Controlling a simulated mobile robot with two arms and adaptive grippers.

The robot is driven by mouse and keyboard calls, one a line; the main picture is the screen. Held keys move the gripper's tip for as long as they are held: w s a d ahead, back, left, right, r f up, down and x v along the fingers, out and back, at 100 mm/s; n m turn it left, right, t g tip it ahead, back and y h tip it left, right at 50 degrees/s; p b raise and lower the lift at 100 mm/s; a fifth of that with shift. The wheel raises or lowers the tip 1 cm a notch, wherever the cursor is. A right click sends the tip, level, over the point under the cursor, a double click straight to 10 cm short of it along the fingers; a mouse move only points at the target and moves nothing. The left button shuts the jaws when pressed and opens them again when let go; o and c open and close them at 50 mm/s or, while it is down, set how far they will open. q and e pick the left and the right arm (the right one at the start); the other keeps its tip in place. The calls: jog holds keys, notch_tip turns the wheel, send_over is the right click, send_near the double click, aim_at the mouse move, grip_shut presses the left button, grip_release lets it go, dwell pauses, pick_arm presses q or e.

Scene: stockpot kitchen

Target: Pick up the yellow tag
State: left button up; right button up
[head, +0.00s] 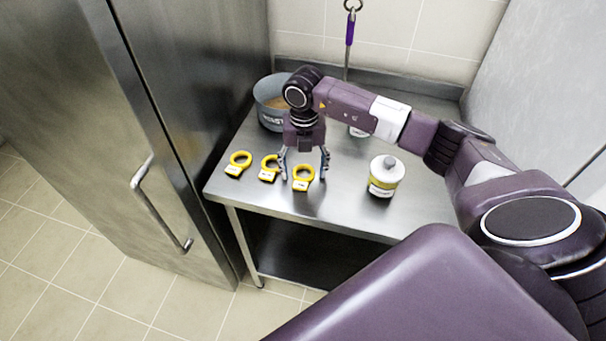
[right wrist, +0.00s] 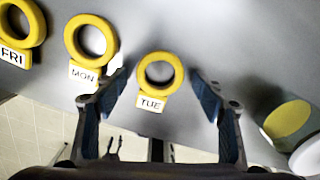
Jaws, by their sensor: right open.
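Three yellow ring tags with white labels lie in a row on the steel table (head: 340,205). In the right wrist view their labels read FRI (right wrist: 14,56), MON (right wrist: 82,75) and TUE (right wrist: 151,103). In the head view they are the left tag (head: 234,171), the middle tag (head: 267,176) and the right tag (head: 301,185). My right gripper (head: 304,167) points down over the right tag, open and empty. In the right wrist view TUE shows between its fingers (right wrist: 160,84), and MON is just outside the left finger. My left gripper is not in view.
A grey pot (head: 268,112) stands behind the tags. A white lidded jar with a yellow band (head: 384,186) stands to the right. Another container (head: 358,132) is mostly hidden behind my arm. A steel cabinet (head: 150,120) stands at the left; a purple-handled utensil (head: 350,30) hangs behind.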

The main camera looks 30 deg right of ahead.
jog(key=c, duration=1.1)
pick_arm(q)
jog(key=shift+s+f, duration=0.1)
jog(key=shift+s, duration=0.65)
pick_arm(e)
jog(key=shift+c, duration=0.3)
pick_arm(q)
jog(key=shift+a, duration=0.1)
pick_arm(e)
jog(key=shift+r, duration=0.15)
